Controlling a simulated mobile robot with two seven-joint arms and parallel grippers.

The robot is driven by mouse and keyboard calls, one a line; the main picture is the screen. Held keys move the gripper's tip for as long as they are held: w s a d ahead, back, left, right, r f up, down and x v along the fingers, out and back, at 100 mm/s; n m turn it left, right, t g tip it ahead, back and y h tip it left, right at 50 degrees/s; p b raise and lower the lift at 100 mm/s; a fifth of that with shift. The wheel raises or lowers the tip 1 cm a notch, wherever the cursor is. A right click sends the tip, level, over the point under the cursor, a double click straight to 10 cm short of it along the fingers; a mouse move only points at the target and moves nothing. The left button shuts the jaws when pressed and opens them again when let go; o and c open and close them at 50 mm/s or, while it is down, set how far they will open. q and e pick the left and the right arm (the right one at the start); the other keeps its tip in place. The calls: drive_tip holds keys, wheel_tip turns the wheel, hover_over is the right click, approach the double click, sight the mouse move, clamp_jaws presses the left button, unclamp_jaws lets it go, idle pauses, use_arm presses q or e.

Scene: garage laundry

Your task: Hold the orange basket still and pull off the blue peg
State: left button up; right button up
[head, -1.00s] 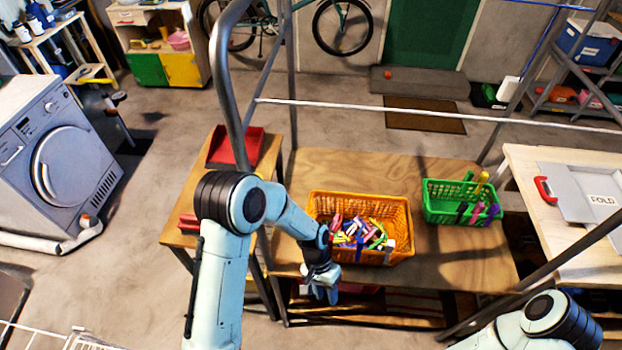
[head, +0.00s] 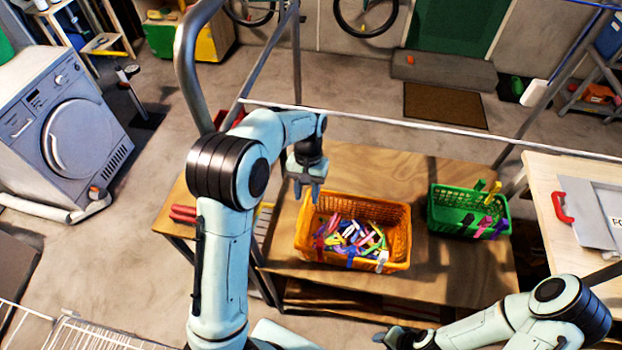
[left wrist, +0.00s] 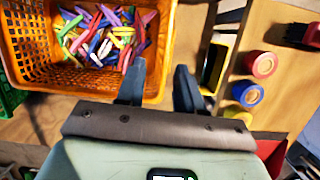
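The orange basket (head: 403,240) stands on the wooden table with a heap of coloured pegs (head: 350,236) inside. My left gripper (head: 308,192) is at the basket's back left corner. In the left wrist view its fingers (left wrist: 160,68) are apart and empty, one overlapping the basket's edge (left wrist: 163,40) and one outside it; contact is unclear. My right gripper (head: 398,338) is low, in front of the table; its opening is unclear.
A green basket (head: 432,208) with pegs on its rim stands to the right on the wooden table (head: 470,262). A metal rail (head: 420,124) crosses behind the baskets. Coloured rolls (left wrist: 262,65) lie beside the orange basket in the wrist view. Bare table separates the baskets.

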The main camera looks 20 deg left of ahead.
sight(302, 216)
use_arm(q)
drive_tip(key=shift+w+a+f+n+b, duration=0.15)
drive_tip(key=shift+a+f+n, duration=0.05)
drive_tip(key=shift+a, duration=0.15)
drive_tip(key=shift+w+a+f+n+b, duration=0.1)
drive_tip(key=shift+a+f+n+b, duration=0.1)
drive_tip(key=shift+a, duration=0.15)
drive_tip(key=shift+b+x, duration=2.5)
drive_tip(key=shift+x, duration=2.45)
use_arm(e)
drive_tip(key=s+f+g, duration=0.1)
drive_tip(key=s+f, duration=0.5)
drive_tip(key=f, duration=0.1)
drive_tip(key=shift+s+d+f, duration=0.15)
drive_tip(key=shift+d+f, duration=0.1)
use_arm(q)
drive_tip(key=shift+w+a, duration=0.1)
drive_tip(key=shift+a, duration=0.05)
clamp_jaws()
